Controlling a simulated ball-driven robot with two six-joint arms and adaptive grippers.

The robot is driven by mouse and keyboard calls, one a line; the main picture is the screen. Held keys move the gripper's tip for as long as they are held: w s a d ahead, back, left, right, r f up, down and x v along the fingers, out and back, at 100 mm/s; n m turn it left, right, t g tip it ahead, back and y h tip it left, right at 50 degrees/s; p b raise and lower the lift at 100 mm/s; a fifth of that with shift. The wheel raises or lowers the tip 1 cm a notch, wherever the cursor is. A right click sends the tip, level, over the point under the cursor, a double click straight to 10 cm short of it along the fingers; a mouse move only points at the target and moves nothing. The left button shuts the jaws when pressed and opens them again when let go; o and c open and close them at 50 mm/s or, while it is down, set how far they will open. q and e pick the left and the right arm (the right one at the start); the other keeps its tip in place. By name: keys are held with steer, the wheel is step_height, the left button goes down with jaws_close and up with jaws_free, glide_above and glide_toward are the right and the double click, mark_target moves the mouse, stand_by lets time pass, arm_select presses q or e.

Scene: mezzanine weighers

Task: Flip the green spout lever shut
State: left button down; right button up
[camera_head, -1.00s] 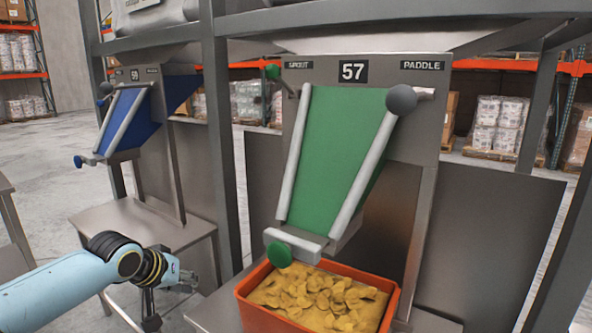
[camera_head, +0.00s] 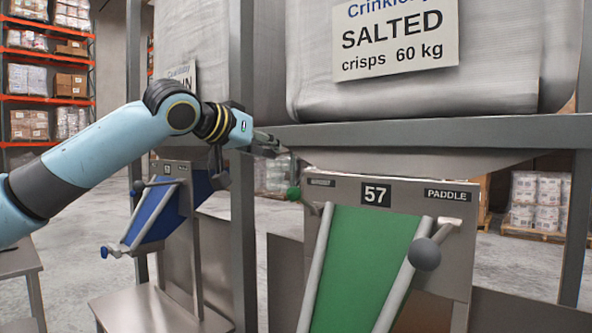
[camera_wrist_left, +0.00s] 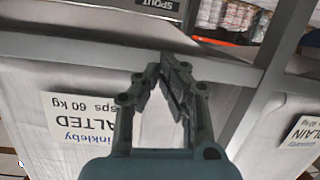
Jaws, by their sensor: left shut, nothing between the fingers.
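The green spout lever (camera_head: 293,194) has a round green knob on a short stalk at the upper left of the panel marked 57 (camera_head: 376,194). The green chute (camera_head: 365,262) slopes down from that panel; its lower end is out of view. My left gripper (camera_head: 275,146) is shut and empty, above and slightly left of the green knob, near the grey frame post. My right gripper is not in view.
A grey beam (camera_head: 430,133) crosses above the panel, and a grey post (camera_head: 242,220) stands left of it. A dark grey ball knob (camera_head: 424,254) sits on the paddle side. A blue chute (camera_head: 155,215) stands behind at the left. A large sack (camera_head: 410,85) hangs above.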

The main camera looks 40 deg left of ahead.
arm_select(q)
steer(key=shift+w+f, duration=0.1)
steer(key=shift+w, duration=0.05)
steer(key=p, duration=0.4)
glide_above(303, 201)
steer(key=a, duration=0.1)
step_height(303, 201, down, 2)
steer(key=s+f, duration=0.1)
steer(key=f+p, duration=0.1)
steer(key=f, duration=0.1)
steer(key=shift+s+f, duration=0.1)
steer(key=shift+s, duration=0.3)
steer(key=shift+s+f, duration=0.3)
steer(key=shift+s, duration=0.05)
steer(key=shift+w+d+f, duration=0.1)
